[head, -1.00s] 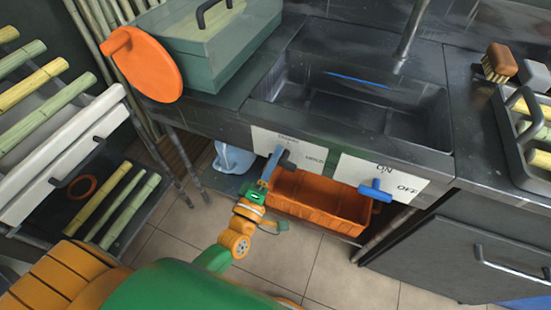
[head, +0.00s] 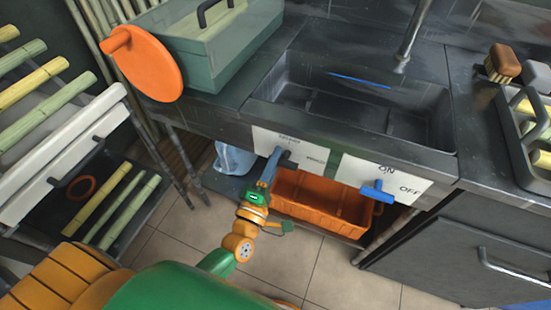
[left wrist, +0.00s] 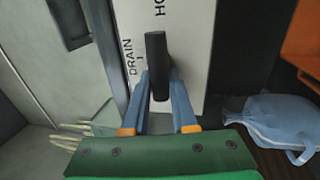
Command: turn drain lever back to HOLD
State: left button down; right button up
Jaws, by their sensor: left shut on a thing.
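The drain lever is a black handle (left wrist: 157,48) on a white label panel (left wrist: 190,40) marked DRAIN and with a partly hidden word starting HO. In the left wrist view it stands between the two blue fingers of my left gripper (left wrist: 160,85), which is shut on it. In the head view my left gripper (head: 270,167) reaches up to the panel (head: 308,156) under the counter front, and only a small dark part of the lever (head: 286,159) shows beside the fingertips. My right gripper is not in view.
A blue ON/OFF lever (head: 377,191) sits on the white panel to the right. An orange bin (head: 320,205) stands below the sink (head: 350,100). A light blue bag (head: 232,160) lies left of my gripper. Floor in front is clear.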

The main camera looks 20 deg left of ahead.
pick_arm(q)
jog(key=c, duration=1)
grip_release()
jog(key=s+f, duration=0.1)
jog(key=s, duration=0.6)
jog(key=shift+f, duration=0.25)
